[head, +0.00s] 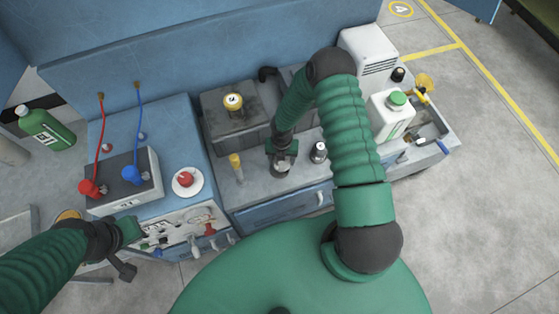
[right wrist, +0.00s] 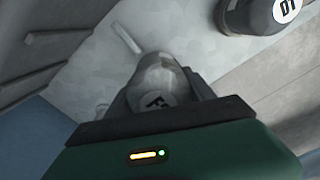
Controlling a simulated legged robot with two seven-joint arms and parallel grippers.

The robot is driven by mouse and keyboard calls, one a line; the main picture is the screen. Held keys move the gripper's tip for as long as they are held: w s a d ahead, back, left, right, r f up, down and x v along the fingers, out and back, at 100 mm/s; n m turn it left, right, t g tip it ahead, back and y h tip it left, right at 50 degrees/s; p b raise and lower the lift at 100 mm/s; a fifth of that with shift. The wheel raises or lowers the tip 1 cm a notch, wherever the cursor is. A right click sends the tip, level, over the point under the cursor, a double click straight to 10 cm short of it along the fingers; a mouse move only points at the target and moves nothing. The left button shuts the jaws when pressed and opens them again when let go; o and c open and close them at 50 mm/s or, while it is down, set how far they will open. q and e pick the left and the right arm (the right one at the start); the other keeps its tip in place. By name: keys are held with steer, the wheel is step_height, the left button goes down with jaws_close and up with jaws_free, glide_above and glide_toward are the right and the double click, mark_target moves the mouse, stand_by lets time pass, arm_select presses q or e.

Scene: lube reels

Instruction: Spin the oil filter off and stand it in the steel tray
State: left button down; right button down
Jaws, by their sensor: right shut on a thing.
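My right gripper (head: 282,157) points down at the bench and is shut on a grey canister (head: 280,169). In the right wrist view the same canister (right wrist: 158,84) sits between the fingers, with a white label partly covered. I cannot tell whether this is the oil filter, or whether it is still fixed to anything. A darker canister (head: 319,152) with a pale label stands just to its right; it also shows in the right wrist view (right wrist: 255,13). My left gripper (head: 132,230) is at the lower left, its jaws unclear. I cannot pick out the steel tray for certain.
A white jug with a green cap (head: 391,115) and loose tools are to the right. A battery (head: 122,180) with red and blue leads is left.

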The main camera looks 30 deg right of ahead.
steer(key=shift+r+p, duration=0.3)
steer(key=shift+r, duration=0.1)
steer(key=r+p, duration=0.4)
steer(key=r, duration=0.1)
steer(key=shift+s+a+r, duration=0.1)
steer(key=shift+a, duration=0.3)
steer(key=shift+d, duration=0.1)
